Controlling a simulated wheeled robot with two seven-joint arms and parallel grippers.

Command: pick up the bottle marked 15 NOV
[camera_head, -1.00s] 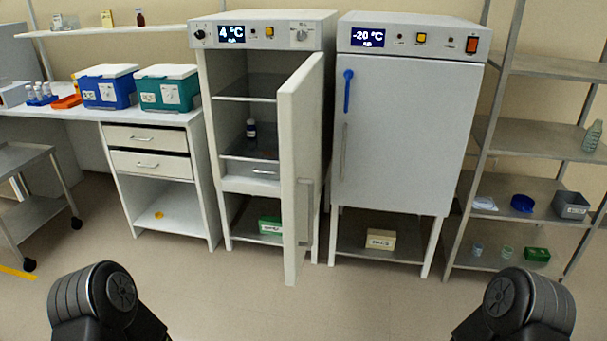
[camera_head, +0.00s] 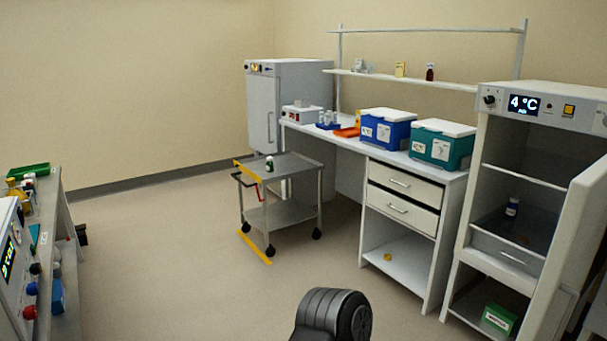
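No label reading 15 NOV can be made out in this view. A small dark bottle with a pale label (camera_head: 512,207) stands inside the open 4 °C fridge, above its drawer. A small dark bottle with a light cap (camera_head: 269,163) stands on the top of the trolley. A brown bottle (camera_head: 430,72) stands on the wall shelf. Several small pale-capped bottles (camera_head: 328,118) stand in a blue rack on the bench. Neither gripper is in view; only a black link of my arm shows at the bottom.
The 4 °C fridge (camera_head: 552,106) has its door (camera_head: 580,260) open at the right. The trolley (camera_head: 290,162) stands in front of the bench (camera_head: 345,132). A cluttered bench with a green tray (camera_head: 28,171) is at the far left. The floor (camera_head: 185,255) between is clear.

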